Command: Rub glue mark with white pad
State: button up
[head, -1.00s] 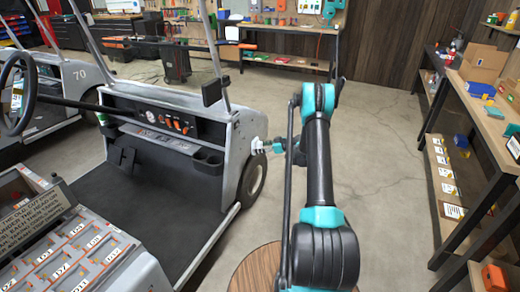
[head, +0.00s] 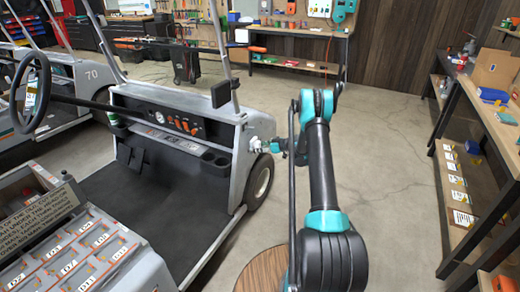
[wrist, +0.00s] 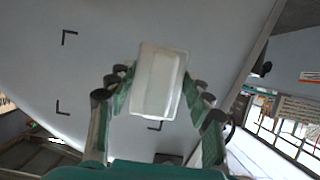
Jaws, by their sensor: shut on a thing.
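My gripper (wrist: 160,100) is shut on the white pad (wrist: 160,82), a pale block held between its two fingers. In the head view my gripper (head: 272,147) and the small white pad (head: 256,144) are at the outer side of the grey cart's front body (head: 243,160). In the wrist view the pad is in front of the cart's grey panel (wrist: 100,75), which bears black corner brackets (wrist: 69,37). I see no glue mark; the pad hides part of the bracketed area. I cannot tell whether the pad touches the panel.
The cart's front wheel (head: 261,180) is just below my gripper. A workbench and shelves (head: 470,130) line the right side. The concrete floor (head: 385,170) between is clear.

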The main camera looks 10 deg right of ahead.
jog(key=shift+w+a, duration=0.55)
jog(key=shift+a, duration=0.2)
dwell(0.8)
jog(key=w+d, duration=0.2)
jog(key=w, duration=0.1)
jog(key=shift+w+d, duration=0.1)
jog(key=shift+w, duration=0.05)
dwell(0.3)
jog(key=shift+s+a, duration=1.25)
jog(key=shift+s, duration=0.2)
jog(key=shift+s+a, duration=0.15)
jog(key=shift+c, duration=0.4)
